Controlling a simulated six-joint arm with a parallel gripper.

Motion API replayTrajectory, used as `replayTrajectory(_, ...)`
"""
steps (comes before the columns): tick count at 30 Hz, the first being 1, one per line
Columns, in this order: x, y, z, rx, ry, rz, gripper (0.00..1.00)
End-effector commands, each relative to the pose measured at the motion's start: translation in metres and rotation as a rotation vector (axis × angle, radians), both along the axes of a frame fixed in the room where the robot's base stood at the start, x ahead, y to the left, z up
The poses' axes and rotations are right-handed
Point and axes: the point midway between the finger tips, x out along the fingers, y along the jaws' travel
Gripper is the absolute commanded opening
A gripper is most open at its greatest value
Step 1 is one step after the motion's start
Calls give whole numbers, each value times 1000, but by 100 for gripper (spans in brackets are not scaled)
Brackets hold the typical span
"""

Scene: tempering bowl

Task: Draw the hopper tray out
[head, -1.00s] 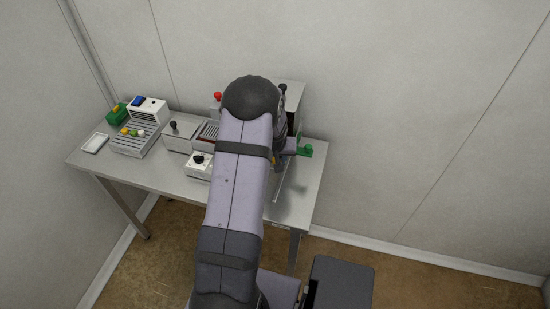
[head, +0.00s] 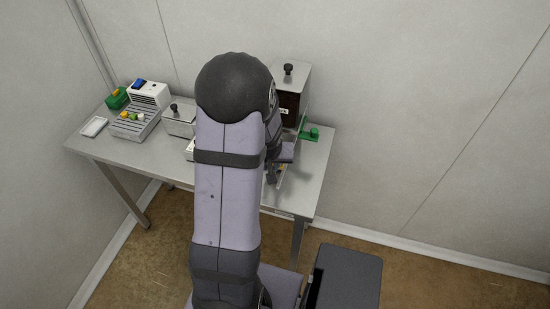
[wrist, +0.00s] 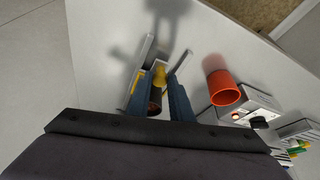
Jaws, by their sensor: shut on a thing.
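The hopper (head: 288,103) is a dark-fronted box with a grey lid and black knob, standing at the right of the table in the head view. My gripper (wrist: 158,88) has its two blue fingers shut on a part of the hopper tray, near the table's front edge. The hopper tray (wrist: 141,62) shows in the wrist view as narrow grey walls with yellow between them, beyond the fingertips. A dark round part lies between the fingers; the exact grip is partly hidden. In the head view my arm covers most of the gripper (head: 273,172).
A red cup (wrist: 224,89) and a white box with a black knob (wrist: 258,121) stand beside the gripper. A green part (head: 310,134) sits right of the hopper. A ribbed grey rack (head: 135,122), a green block (head: 117,97) and a white dish (head: 94,126) are at the left.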

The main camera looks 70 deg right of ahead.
Motion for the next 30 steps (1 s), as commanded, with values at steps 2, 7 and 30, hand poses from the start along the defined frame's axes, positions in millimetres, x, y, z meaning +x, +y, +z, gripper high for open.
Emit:
replayTrajectory(2, 1, 13, -2, -4, 0, 2, 0)
replayTrajectory(7, 1, 32, 0, -4, -1, 1, 0)
replayTrajectory(30, 0, 36, 1, 0, 0, 0, 38)
